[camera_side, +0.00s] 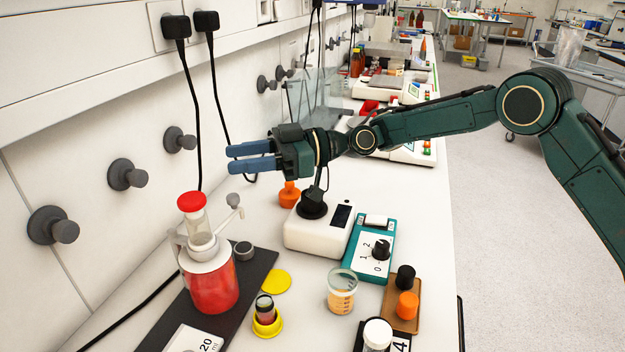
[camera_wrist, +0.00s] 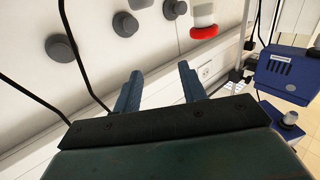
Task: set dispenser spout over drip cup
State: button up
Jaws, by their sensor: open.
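The dispenser (camera_side: 209,278) is a bottle of red liquid with a white head, a clear tube and a red cap. Its white spout (camera_side: 234,201) sticks out to the right and upward from the head. A small grey cup (camera_side: 243,251), apparently the drip cup, stands beside the bottle, below the spout in the side view; I cannot tell whether they line up. My gripper (camera_side: 232,158) is open and empty, above and behind the dispenser. Its two blue fingers also show apart in the wrist view (camera_wrist: 161,86). A red-rimmed part (camera_wrist: 204,32) there may be the dispenser's cap.
The dispenser stands on a dark mat (camera_side: 258,268). A yellow disc (camera_side: 276,281), a vial in a yellow holder (camera_side: 266,317) and a beaker (camera_side: 341,292) are nearby. A white instrument (camera_side: 315,232) stands below my wrist. Grey wall knobs (camera_side: 127,174) and hanging black cables are close by.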

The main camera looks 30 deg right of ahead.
jog(key=c, duration=0.5)
jog(key=shift+d+f, duration=0.2)
jog(key=shift+d, duration=0.05)
grip_shut()
jog(key=s+d+f+m+t, duration=0.1)
jog(key=s+d+f, duration=0.1)
jog(key=d, duration=0.2)
jog(key=s+d+f+t, duration=0.1)
jog(key=s+d+f, duration=0.1)
jog(key=d, duration=0.3)
jog(key=s+d+f+m+t+h, duration=0.1)
jog(key=s+d+f+t, duration=0.1)
jog(key=d+f, duration=0.1)
jog(key=shift+s+d+f+m, duration=0.2)
jog(key=shift+s+d+m, duration=0.15)
jog(key=shift+d, duration=0.4)
